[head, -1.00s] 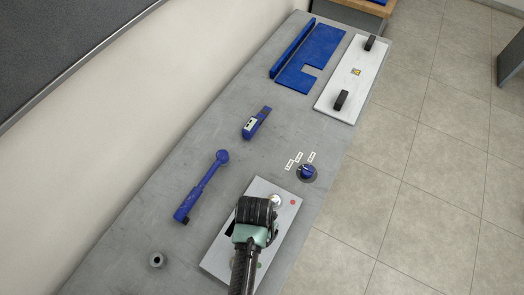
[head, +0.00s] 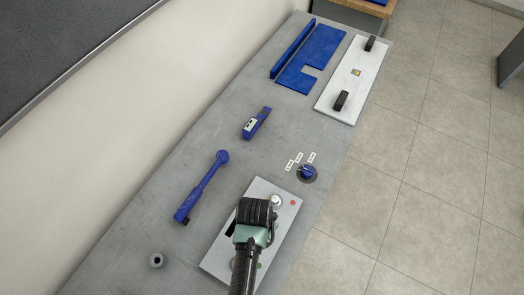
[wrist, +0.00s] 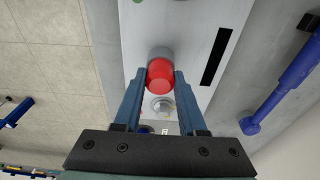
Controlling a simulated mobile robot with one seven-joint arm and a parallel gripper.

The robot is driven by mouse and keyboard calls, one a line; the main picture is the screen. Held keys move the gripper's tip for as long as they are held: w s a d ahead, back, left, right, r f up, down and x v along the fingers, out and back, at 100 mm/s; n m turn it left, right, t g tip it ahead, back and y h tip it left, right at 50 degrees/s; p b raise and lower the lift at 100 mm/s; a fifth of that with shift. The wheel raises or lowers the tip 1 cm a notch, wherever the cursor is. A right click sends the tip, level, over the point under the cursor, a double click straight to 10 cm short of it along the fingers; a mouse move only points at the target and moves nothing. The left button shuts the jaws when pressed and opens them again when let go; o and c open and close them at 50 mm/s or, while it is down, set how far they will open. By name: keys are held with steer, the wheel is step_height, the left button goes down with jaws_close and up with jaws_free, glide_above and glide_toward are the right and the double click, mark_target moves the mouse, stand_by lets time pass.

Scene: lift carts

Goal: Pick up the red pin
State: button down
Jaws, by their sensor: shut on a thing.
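The red pin (wrist: 160,75) shows in the wrist view as a round red end with a grey collar behind it. It lies between the two blue fingers of my gripper (wrist: 160,78), which is shut on it. The pin is at the light metal plate (wrist: 195,30); I cannot tell whether it is still seated there. In the head view my gripper (head: 255,212) is over the same plate (head: 283,187) and hides the pin.
A silver knob (head: 276,200) and a red spot (head: 293,203) are on the plate near my gripper. A blue wrench (head: 203,185), a blue meter (head: 256,124), a dark blue dial (head: 307,173) and a grey ring (head: 156,260) are on the grey bench (head: 130,225).

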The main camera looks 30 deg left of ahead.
step_height(320, 180, up, 10)
steer(key=b, duration=0.1)
stand_by(0.4)
steer(key=shift+r, duration=0.1)
steer(key=shift+w, duration=0.1)
stand_by(0.8)
